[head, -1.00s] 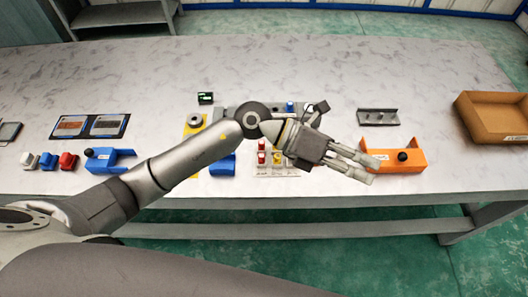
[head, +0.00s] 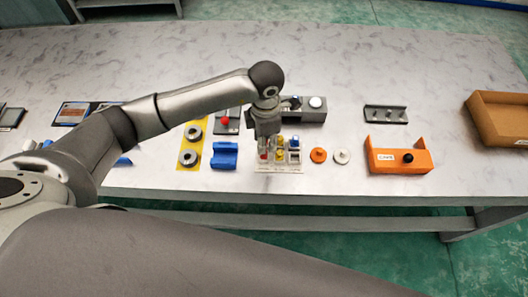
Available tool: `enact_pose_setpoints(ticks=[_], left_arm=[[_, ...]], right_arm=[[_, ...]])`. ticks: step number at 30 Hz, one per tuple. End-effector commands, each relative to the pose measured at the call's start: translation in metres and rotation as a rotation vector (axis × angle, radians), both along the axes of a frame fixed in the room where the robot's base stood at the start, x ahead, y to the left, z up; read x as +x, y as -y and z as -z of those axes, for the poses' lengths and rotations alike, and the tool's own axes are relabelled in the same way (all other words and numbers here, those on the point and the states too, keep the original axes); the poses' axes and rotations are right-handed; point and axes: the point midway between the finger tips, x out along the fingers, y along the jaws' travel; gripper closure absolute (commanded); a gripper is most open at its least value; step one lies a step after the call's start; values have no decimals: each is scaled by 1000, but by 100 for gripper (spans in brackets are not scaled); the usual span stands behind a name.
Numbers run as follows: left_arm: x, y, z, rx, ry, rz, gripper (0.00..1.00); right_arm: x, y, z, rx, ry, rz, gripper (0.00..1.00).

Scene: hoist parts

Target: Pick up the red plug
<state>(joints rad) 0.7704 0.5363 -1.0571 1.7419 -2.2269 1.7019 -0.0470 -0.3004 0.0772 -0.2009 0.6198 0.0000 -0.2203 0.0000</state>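A red plug (head: 263,155) sits in a pale labelled stand on the table, at the left end of its front row. Yellow plugs (head: 280,155) and a blue plug (head: 294,141) are in the columns to its right. My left gripper (head: 265,147) points down right at the red column, in front of part of it. Its fingers are small and partly merge with the plugs, so I cannot tell whether they are open or touch the red plug. My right gripper is out of view.
A blue cradle (head: 224,156) and a yellow plate (head: 187,158) with grey rings lie left of the stand. An orange disc (head: 318,155) and a white disc (head: 342,156) lie right, then an orange bracket (head: 398,158). A grey block (head: 310,110) stands behind.

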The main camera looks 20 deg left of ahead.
Motion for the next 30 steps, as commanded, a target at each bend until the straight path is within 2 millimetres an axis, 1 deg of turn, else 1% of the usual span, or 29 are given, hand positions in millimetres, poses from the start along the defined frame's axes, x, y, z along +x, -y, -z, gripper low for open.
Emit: enact_pose_setpoints(ticks=[5,7,11,12,15,18,24,25,30], left_arm=[[-1,0,11,-2,-1,0,70],[-2,0,17,-1,-4,0,70],[-5,-2,36,-2,-5,-1,70],[-4,-2,43,-2,-3,-1,70],[-3,-1,54,-3,-2,0,70],[-3,-2,60,-3,1,1,70],[-3,-2,61,-3,1,1,70],[-3,-2,61,-3,1,1,71],[-3,-2,61,-3,1,1,93]], right_arm=[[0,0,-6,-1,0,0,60],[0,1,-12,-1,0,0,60],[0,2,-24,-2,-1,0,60],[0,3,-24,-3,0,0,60],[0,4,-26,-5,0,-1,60],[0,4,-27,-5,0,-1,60],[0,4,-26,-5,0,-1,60],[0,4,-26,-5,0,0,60],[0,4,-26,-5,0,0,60]])
